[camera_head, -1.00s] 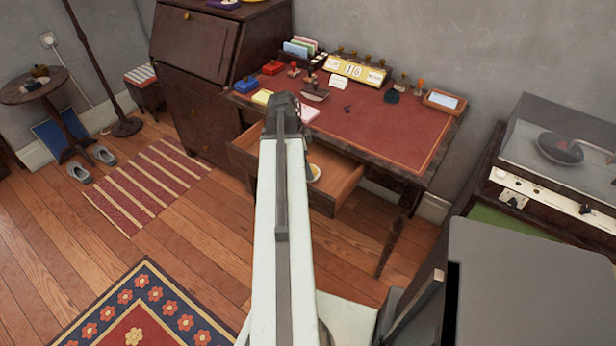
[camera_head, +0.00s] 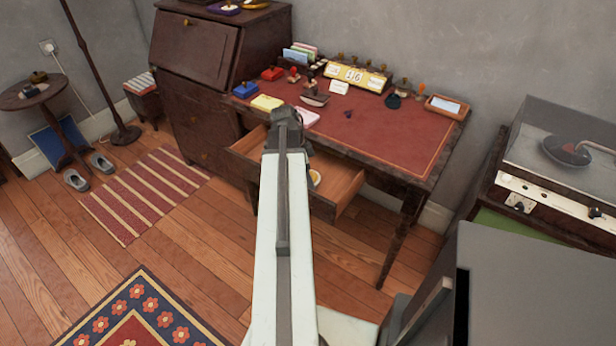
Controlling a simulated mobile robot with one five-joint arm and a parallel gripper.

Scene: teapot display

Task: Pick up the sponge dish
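A small round white-and-yellow thing (camera_head: 315,177) lies in the open desk drawer (camera_head: 347,190), just right of my arm. It looks like the sponge dish, but it is small and partly hidden behind the arm, so I cannot be sure. My gripper (camera_head: 285,122) is at the far end of my pale arm. In the picture it overlaps the desk's front edge and the back of the drawer, above and left of the dish. The fingers are seen from behind, and their opening is hidden. I see nothing held.
The red-topped desk (camera_head: 390,135) carries ink pads, stamps, a yellow calendar (camera_head: 356,76) and a wooden tray (camera_head: 446,107). The open drawer juts out over bare wooden floor.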

